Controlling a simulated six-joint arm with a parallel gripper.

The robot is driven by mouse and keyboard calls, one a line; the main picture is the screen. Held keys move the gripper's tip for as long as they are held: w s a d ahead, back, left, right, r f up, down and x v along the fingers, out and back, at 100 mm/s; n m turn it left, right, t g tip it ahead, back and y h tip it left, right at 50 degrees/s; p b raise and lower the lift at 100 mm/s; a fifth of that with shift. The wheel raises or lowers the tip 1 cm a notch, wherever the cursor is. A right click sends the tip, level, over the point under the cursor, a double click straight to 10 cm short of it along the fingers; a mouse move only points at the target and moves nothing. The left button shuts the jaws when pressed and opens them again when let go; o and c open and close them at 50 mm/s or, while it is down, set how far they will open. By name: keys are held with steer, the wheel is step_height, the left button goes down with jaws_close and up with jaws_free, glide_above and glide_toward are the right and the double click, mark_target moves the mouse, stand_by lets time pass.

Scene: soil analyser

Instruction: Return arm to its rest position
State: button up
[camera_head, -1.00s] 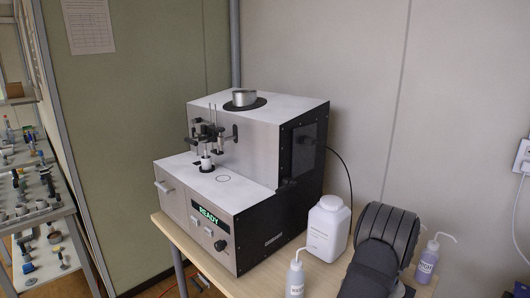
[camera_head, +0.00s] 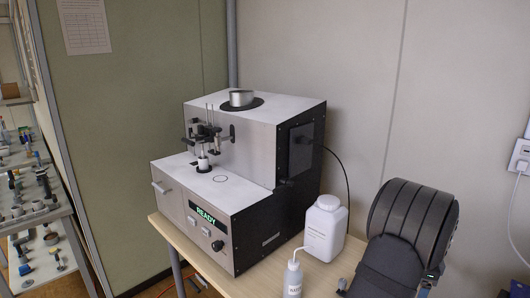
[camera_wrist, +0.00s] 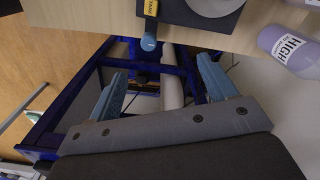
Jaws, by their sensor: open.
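My gripper (camera_wrist: 162,82) shows in the wrist view with its two blue fingers wide apart and nothing between them. It points past the edge of the wooden table, over a dark blue frame and the floor. In the head view only a thick dark part of my arm shows at the lower right; the gripper itself is out of that picture. The soil analyser (camera_head: 240,215) stands on the table, its green display (camera_head: 206,216) reading READY. A small white cup (camera_head: 203,164) sits under its stirrer.
A white jug (camera_head: 325,228) and a wash bottle (camera_head: 293,277) stand between the analyser and my arm. In the wrist view, a purple bottle marked HIGH (camera_wrist: 290,50) and a black device with a yellow label (camera_wrist: 182,12) are near the table edge. A rack (camera_head: 35,210) stands far left.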

steer(key=s+a+f+n, duration=0.1)
steer(key=s+a+f, duration=0.2)
steer(key=s+a, duration=0.55)
steer(key=s+a+f, duration=0.2)
steer(key=s+a, duration=0.6)
steer(key=a, duration=0.2)
steer(key=w+f, duration=0.1)
steer(key=w+a+f, duration=0.1)
steer(key=w, duration=0.1)
steer(key=shift+a+f, duration=0.35)
steer(key=shift+f, duration=0.05)
steer(key=shift+o, duration=0.2)
steer(key=o, duration=0.5)
steer(key=shift+c, duration=0.2)
steer(key=w+d+r+m, duration=0.6)
steer(key=w+d+r, duration=0.6)
steer(key=w+d, duration=0.35)
steer(key=f, duration=1)
steer(key=shift+s, duration=0.25)
